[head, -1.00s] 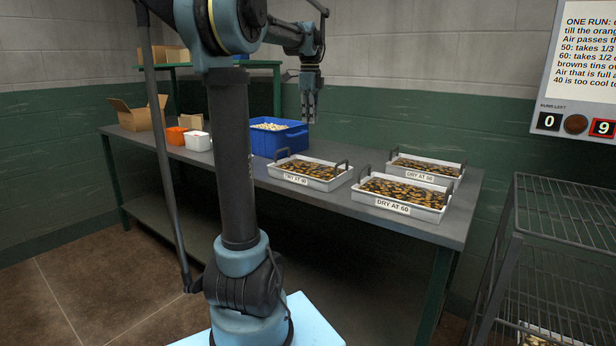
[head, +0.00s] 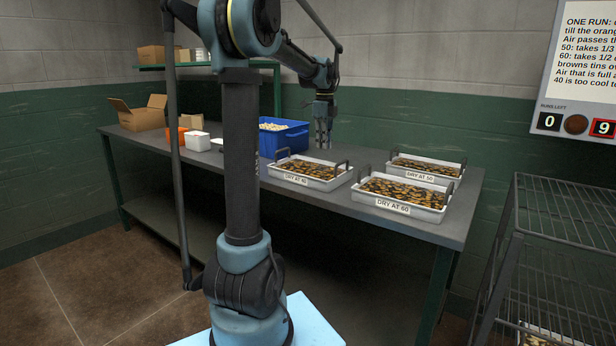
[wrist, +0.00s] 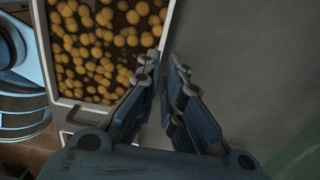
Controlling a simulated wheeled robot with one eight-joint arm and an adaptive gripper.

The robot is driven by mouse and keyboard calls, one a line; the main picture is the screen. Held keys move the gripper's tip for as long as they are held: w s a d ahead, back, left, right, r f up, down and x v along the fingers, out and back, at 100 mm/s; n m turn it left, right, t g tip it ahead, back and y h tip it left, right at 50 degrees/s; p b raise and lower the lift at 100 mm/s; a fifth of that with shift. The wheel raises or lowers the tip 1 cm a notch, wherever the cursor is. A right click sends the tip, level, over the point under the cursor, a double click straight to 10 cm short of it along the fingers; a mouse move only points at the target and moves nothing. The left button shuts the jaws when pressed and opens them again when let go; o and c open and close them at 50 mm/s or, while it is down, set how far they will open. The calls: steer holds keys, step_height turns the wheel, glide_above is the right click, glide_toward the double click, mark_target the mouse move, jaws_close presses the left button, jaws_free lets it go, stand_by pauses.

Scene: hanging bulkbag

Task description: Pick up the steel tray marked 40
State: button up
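The steel tray marked 40 (head: 308,183) sits on the bench, filled with small brown and orange pieces, with a dark upright handle at each end. Its label reads "DRY AT 40". My gripper (head: 323,146) hangs fingers-down above the bench, higher than this tray and toward its far right side. In the wrist view the gripper (wrist: 163,68) has its fingers apart with a narrow empty gap. A tray, apparently the same one (wrist: 168,22), lies below and left of the fingers; its label is not visible there.
Two similar trays stand to the right, marked 60 (head: 407,211) and 50 (head: 398,161). A blue bin (head: 283,139) stands behind the tray. White and orange tubs and a cardboard box (head: 142,114) are at the left. A wire rack (head: 555,235) stands right of the bench.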

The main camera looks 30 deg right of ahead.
mark_target(310, 166)
steer(key=shift+a+f, duration=0.15)
steer(key=shift+f, duration=3.1)
jaws_close()
